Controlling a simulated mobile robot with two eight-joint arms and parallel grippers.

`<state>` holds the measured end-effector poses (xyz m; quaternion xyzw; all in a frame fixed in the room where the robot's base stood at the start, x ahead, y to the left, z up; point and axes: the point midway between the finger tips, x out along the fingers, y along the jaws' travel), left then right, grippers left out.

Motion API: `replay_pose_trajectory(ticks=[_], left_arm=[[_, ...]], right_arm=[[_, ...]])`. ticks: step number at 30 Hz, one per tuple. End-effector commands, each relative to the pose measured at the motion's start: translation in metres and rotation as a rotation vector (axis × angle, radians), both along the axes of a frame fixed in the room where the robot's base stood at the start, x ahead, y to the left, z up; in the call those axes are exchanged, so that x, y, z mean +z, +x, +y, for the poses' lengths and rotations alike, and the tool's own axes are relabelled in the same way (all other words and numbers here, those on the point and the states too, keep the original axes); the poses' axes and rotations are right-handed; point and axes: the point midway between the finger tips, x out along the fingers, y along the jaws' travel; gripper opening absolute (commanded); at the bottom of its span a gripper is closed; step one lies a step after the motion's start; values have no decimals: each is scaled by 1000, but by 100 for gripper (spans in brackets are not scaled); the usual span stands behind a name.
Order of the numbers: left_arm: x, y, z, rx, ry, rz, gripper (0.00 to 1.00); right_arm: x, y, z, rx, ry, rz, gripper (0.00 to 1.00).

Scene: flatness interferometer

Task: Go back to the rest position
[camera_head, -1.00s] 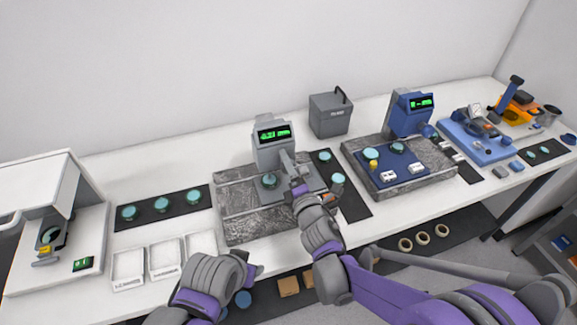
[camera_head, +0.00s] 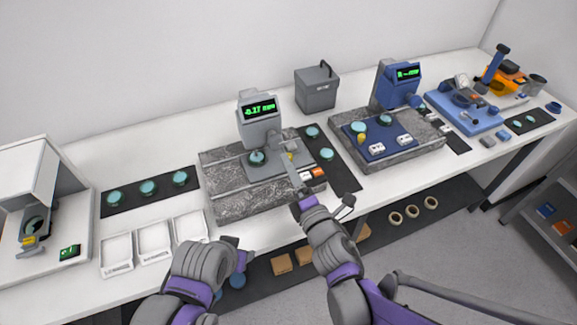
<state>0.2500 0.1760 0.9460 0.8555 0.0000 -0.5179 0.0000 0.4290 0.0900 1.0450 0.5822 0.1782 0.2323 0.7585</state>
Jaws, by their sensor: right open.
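My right gripper (camera_head: 292,170) is open over the front right part of the middle granite block, close to the grey instrument (camera_head: 260,128) with a green display. No object shows between its fingers. A teal disc (camera_head: 257,157) sits on that instrument's stage, left of the gripper. My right arm reaches in from the lower right, past the table's front edge. My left gripper (camera_head: 240,252) is low in front of the table edge, to the right of its grey wrist. Its fingers are partly hidden, and I cannot tell how far apart they are.
Near the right gripper are a yellow knob (camera_head: 290,155) and a dark pad (camera_head: 342,182) with teal discs. White trays (camera_head: 155,240) stand at the table's front left. A blue instrument (camera_head: 396,88) stands farther right. A lower shelf holds rings (camera_head: 412,212) and tan blocks (camera_head: 281,264).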

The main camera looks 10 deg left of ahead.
Motion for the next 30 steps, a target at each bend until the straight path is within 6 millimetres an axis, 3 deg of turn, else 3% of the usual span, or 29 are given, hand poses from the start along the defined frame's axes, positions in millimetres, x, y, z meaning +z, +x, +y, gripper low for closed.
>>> replay_pose_trajectory(ticks=[14, 17, 20, 22, 24, 27, 30], left_arm=[[0, 0, 0, 0, 0, 0, 50], [0, 0, 0, 0, 0, 0, 50], [0, 0, 0, 0, 0, 0, 50], [0, 0, 0, 0, 0, 0, 50], [0, 0, 0, 0, 0, 0, 50], [0, 0, 0, 0, 0, 0, 50], [0, 0, 0, 0, 0, 0, 50]], right_arm=[[1, 3, -7, -22, 17, 24, 80], [0, 10, -40, -120, 96, 132, 80], [-7, 13, -98, -306, 262, 329, 80], [-18, 5, -144, -470, 421, 494, 80], [-32, -13, -186, -638, 592, 654, 80], [-54, -53, -232, -872, 845, 861, 80], [-74, -99, -257, -1077, 1073, 1031, 80]])
